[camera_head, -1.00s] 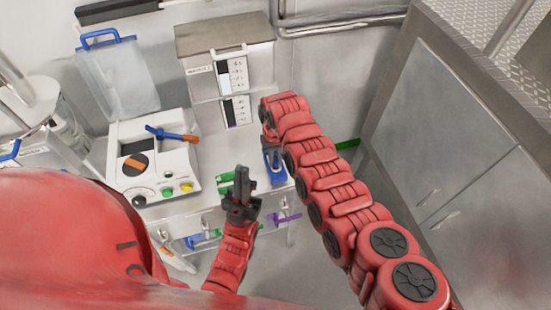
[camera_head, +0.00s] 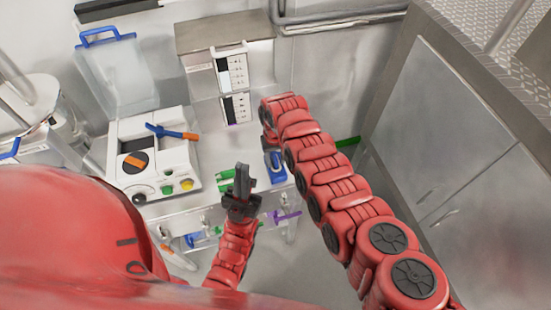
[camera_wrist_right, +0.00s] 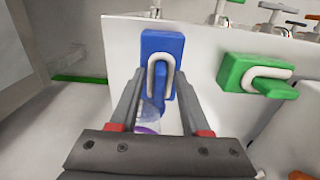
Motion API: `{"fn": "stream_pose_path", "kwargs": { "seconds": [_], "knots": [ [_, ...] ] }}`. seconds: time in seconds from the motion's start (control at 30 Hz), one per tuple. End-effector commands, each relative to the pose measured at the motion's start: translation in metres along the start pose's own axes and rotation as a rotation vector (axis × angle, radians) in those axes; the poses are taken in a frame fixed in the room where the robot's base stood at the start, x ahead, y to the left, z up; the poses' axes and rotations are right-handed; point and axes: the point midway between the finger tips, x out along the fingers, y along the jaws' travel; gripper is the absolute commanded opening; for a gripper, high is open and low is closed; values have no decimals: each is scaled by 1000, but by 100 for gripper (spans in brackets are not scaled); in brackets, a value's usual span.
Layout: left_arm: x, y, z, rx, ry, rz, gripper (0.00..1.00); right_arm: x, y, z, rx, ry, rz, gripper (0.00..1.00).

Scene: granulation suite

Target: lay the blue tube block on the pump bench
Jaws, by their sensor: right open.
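The blue tube block (camera_head: 276,166) lies on the white pump bench (camera_head: 212,151), near its right edge. In the right wrist view the blue block (camera_wrist_right: 162,45), with a pale looped tube on top, has its near part between the fingertips of my right gripper (camera_wrist_right: 158,80). That gripper is open, with a finger on either side and gaps visible. In the head view my right arm hides most of the gripper.
A green tube block (camera_wrist_right: 254,76) lies on the bench beside the blue one. A white pump unit (camera_head: 150,160) stands at the bench's left, a metal-topped controller (camera_head: 228,75) at the back. Colored clamps, one purple (camera_head: 286,216), hang along the front. A steel cabinet (camera_head: 440,150) stands right.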

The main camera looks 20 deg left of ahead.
Motion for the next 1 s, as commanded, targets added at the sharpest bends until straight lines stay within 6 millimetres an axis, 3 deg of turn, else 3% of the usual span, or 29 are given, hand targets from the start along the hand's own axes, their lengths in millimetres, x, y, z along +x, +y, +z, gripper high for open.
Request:
{"fn": "stream_pose_path", "kwargs": {
  "seconds": [0.07, 0.37, 0.67, 0.73, 1.0],
  "knots": [
    [6, 0, -1, 0, 0, 0, 0, -6, 0, 0, 0, 0, 0, 47],
    [-1, 0, 0, 0, 0, 0, 0, -32, 0, 0, 1, 3, -1, 47],
    [-25, 1, 4, 0, 0, 0, 0, -93, 1, -2, 1, 7, 0, 47],
    [-18, 1, 3, 0, 0, 0, 0, -109, 1, -1, 1, 4, -1, 47],
    [-18, 1, 3, 0, 0, 0, 0, -123, 0, 0, 0, -1, 0, 47]
  ]
}}
